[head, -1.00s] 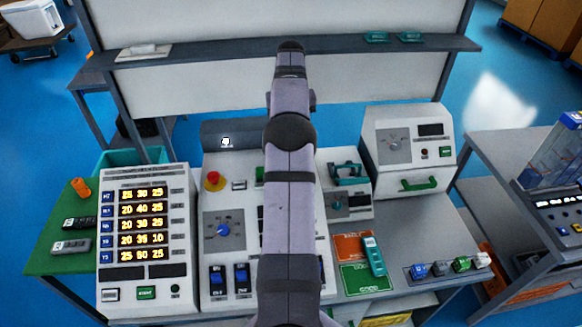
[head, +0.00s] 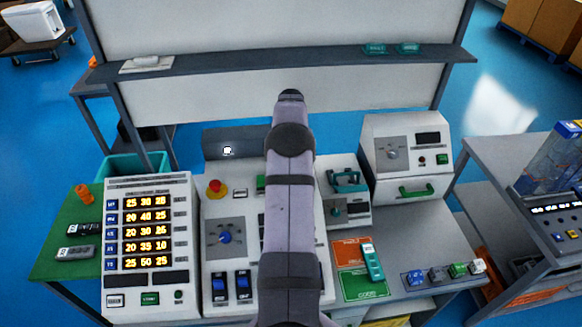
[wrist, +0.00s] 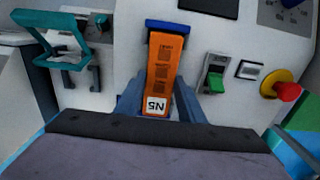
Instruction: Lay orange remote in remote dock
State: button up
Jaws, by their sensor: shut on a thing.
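In the wrist view an orange remote (wrist: 163,72) with a white N5 label points away from me. My gripper (wrist: 157,98) is shut on its near part, with one blue-grey finger on each side. A dark blue bar (wrist: 170,27) lies at the remote's far end. I cannot tell whether it belongs to the remote or to a dock. The remote is over or against the white panel (wrist: 120,20); contact is unclear. In the head view my arm hides the gripper and remote, and I cannot make out the remote dock for certain.
A red mushroom button (wrist: 288,91) and a green switch (wrist: 214,80) are right of the remote in the wrist view; a teal handled fixture (wrist: 62,40) is left. In the head view a display box (head: 150,245), other remotes (head: 84,229) and an orange cylinder (head: 84,195) stand left.

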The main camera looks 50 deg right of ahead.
jog(key=shift+f, duration=0.2)
jog(key=shift+f, duration=0.1)
jog(key=o, duration=1.1)
notch_tip(320, 180, up, 12)
jog(key=b, duration=0.3)
